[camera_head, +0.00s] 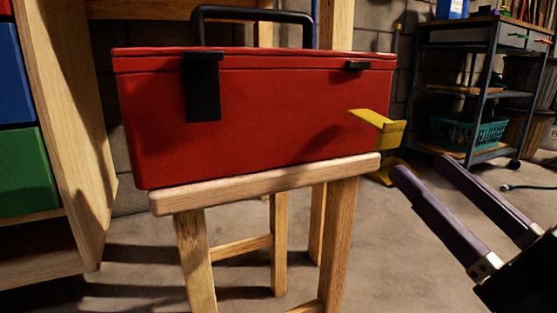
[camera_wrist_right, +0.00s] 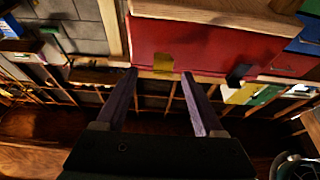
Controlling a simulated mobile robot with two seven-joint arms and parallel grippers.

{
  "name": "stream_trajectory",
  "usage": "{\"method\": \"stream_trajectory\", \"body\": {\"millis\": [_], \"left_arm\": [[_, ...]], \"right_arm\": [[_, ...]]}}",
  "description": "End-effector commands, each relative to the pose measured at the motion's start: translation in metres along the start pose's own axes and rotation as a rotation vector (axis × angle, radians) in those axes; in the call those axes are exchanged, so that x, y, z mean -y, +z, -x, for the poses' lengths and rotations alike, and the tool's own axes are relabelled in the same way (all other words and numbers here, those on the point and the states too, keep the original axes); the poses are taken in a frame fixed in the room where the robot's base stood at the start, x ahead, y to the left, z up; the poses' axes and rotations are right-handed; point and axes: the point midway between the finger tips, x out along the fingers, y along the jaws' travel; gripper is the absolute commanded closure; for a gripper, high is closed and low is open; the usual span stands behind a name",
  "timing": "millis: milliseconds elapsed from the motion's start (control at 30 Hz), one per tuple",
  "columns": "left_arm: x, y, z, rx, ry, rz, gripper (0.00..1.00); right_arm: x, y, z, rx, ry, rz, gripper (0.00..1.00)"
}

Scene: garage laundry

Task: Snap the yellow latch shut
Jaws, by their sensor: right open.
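A red toolbox (camera_head: 250,115) stands on a wooden stool (camera_head: 265,183) with its lid down. The yellow latch (camera_head: 377,125) sticks out from the right part of its front, swung away from the wall. A small black catch (camera_head: 357,66) is above it on the lid edge. The black latch (camera_head: 202,88) on the left lies flat against the front. My right gripper (camera_head: 421,164) is open and empty, right of and below the yellow latch, apart from it. The right wrist view shows the yellow latch (camera_wrist_right: 163,62) beyond the gap between the open fingers (camera_wrist_right: 159,75). My left gripper is out of view.
A wooden shelf (camera_head: 70,130) with blue and green bins stands close at left. A metal cart (camera_head: 470,60) with a teal basket (camera_head: 467,132) is at the back right. Another yellow piece (camera_head: 383,176) shows beside the stool top; I cannot tell what it is. Floor at right is mostly clear.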

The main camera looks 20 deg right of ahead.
Motion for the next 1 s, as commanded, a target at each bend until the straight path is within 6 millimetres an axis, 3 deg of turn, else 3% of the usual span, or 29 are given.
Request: {"method": "stream_trajectory", "body": {"millis": [167, 400, 600, 1000], "left_arm": [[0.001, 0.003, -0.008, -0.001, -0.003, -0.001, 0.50], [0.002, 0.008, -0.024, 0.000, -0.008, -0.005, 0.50], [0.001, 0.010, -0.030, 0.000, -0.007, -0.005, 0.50], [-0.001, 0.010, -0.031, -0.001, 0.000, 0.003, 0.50]], "right_arm": [[-0.001, 0.001, -0.016, -0.010, 0.004, 0.000, 0.30], [-0.001, 0.001, -0.063, -0.011, 0.004, 0.000, 0.30], [-0.001, 0.000, -0.090, -0.007, 0.003, 0.000, 0.30], [-0.001, 0.000, -0.099, -0.003, 0.002, 0.000, 0.30]]}}
